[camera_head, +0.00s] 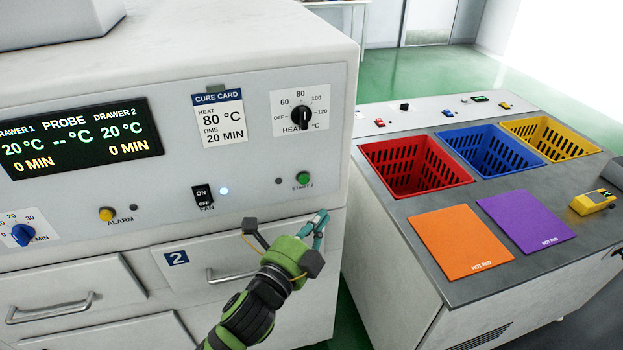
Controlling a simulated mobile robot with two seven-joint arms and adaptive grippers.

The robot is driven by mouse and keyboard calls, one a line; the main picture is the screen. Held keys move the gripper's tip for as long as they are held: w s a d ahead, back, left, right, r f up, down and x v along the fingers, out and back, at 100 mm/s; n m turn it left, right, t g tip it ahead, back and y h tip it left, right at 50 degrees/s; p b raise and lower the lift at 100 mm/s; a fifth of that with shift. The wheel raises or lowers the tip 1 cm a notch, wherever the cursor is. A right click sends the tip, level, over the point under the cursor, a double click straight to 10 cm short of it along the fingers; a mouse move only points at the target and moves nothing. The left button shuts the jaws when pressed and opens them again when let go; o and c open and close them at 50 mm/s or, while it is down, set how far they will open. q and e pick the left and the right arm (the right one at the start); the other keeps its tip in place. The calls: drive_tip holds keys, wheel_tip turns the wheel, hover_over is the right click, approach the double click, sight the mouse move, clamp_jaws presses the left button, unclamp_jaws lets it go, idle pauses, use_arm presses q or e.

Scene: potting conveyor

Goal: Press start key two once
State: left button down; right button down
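My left gripper (318,222), on a green and black arm, is below and slightly right of the button, in front of the panel's lower edge. Its teal fingertips lie close together with nothing seen between them, so it looks shut. The tips appear apart from the button. My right gripper is not in view.
Drawer handles (235,276) protrude below. On the right, a bench holds red (368,158), blue and yellow crates, with orange (450,240) and purple hot pads.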

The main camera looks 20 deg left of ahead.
sight(304, 180)
use_arm(q)
drive_tip(key=shift+a, duration=0.15)
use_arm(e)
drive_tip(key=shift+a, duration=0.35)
use_arm(q)
drive_tip(key=shift+w+a+b, duration=0.1)
drive_tip(key=shift+w+a, duration=0.7)
drive_tip(key=shift+w, duration=0.4)
drive_tip(key=shift+w+a+b, duration=0.1)
drive_tip(key=shift+w+a, duration=0.7)
drive_tip(key=shift+w, duration=0.4)
drive_tip(key=shift+w+a+b, duration=0.1)
drive_tip(key=shift+w+a, duration=0.7)
drive_tip(key=shift+w, duration=0.4)
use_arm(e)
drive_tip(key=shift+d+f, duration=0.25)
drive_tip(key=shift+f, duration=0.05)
use_arm(q)
drive_tip(key=shift+w+a, duration=0.25)
drive_tip(key=shift+w, duration=0.15)
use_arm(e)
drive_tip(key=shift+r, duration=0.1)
use_arm(q)
drive_tip(key=shift+w+a, duration=0.2)
drive_tip(key=shift+w, duration=0.1)
drive_tip(key=shift+s+d+p, duration=0.4)
drive_tip(key=shift+s+d, duration=0.05)
drive_tip(key=shift+s, duration=0.25)
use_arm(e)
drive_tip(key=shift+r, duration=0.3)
